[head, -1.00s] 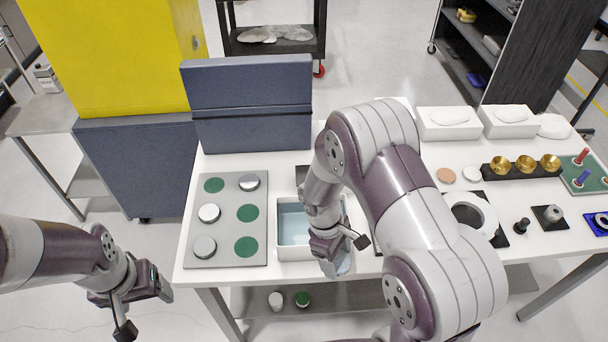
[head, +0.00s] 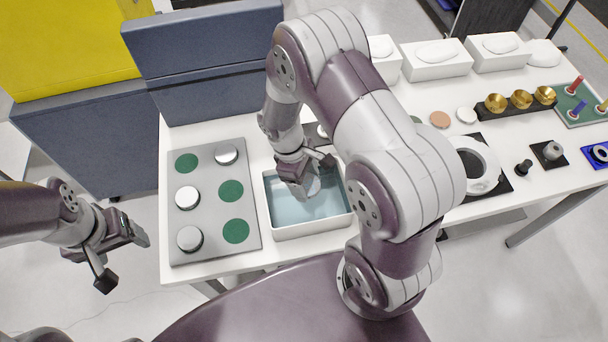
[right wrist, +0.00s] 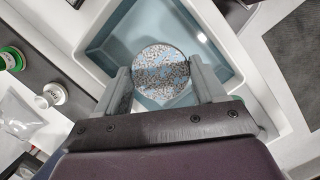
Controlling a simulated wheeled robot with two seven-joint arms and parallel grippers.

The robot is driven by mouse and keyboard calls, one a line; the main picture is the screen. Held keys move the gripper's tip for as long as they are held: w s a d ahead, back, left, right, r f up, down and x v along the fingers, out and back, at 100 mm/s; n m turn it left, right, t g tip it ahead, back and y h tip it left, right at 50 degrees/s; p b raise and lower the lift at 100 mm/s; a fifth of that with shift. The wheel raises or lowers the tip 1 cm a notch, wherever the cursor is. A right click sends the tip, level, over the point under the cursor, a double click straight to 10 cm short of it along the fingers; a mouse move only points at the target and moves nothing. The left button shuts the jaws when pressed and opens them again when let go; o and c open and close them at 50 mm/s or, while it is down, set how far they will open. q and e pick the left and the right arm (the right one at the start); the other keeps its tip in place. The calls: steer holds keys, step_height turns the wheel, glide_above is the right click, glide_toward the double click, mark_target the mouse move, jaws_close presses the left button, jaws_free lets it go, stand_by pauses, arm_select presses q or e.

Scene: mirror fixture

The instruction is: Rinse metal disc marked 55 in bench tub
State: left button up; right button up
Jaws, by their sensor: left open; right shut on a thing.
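The bench tub (head: 312,230) is a white rectangular basin with blue-grey water inside, on the white bench. My right gripper (head: 305,178) is over the tub and shut on a round metal disc (head: 314,188). In the right wrist view the disc (right wrist: 160,75) sits between the two fingers, its shiny face speckled, with the tub (right wrist: 95,45) behind it. I cannot read a number on it, nor tell whether it touches the water. My left gripper (head: 122,260) is open and empty, left of the bench.
A grey board (head: 210,215) left of the tub carries silver discs (head: 187,197) and green round spots (head: 232,190). A blue-grey panel (head: 205,60) stands behind it. A white ring (head: 480,165) and brass cups (head: 521,98) are to the right.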

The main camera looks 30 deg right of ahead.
steer(key=f+b, duration=0.1)
steer(key=w+f, duration=0.1)
steer(key=f, duration=0.1)
steer(key=shift+w+f+b, duration=0.2)
steer(key=shift+f+b, duration=0.1)
steer(key=shift+b, duration=0.05)
steer(key=b+x, duration=0.3)
steer(key=x, duration=0.1)
steer(key=shift+s+a+f, duration=0.1)
steer(key=shift+a+f, duration=0.05)
steer(key=shift+a, duration=0.25)
steer(key=shift+w+f+b, duration=0.25)
steer(key=shift+f+b, duration=0.45)
steer(key=shift+f, duration=0.25)
steer(key=shift+w+f, duration=0.1)
steer(key=shift+f, duration=0.1)
arm_select(q)
step_height(320, 180, down, 7)
steer(key=shift+w+f, duration=0.2)
steer(key=shift+w, duration=0.2)
arm_select(e)
steer(key=shift+s+r, duration=0.1)
steer(key=shift+s, duration=0.1)
steer(key=shift+w+a, duration=0.2)
steer(key=shift+a, duration=0.6)
